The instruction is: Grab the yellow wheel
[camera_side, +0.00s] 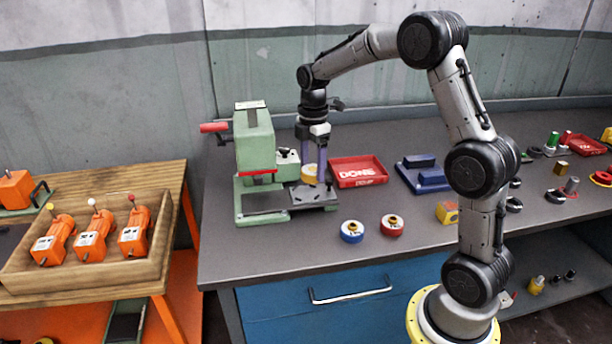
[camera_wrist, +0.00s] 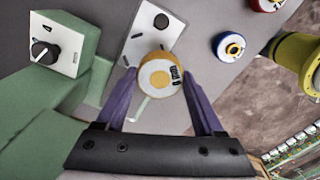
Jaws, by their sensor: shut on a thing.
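The yellow wheel (camera_wrist: 160,77) shows in the wrist view as a round piece with a white and yellow face and dark lettering. My gripper (camera_wrist: 160,82) has its two purple fingers on either side of it, shut on it. In the side view the wheel (camera_side: 309,174) is at the tips of my gripper (camera_side: 315,166), over the base plate of the green machine. I cannot tell whether the wheel touches the plate.
The green machine (camera_side: 255,145) with a red handle stands left of my gripper. A red tray marked DONE (camera_side: 358,172) is to the right. A blue wheel (camera_side: 352,232) and a red wheel (camera_side: 392,226) stand in front. A blue block fixture (camera_side: 424,175) lies further right.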

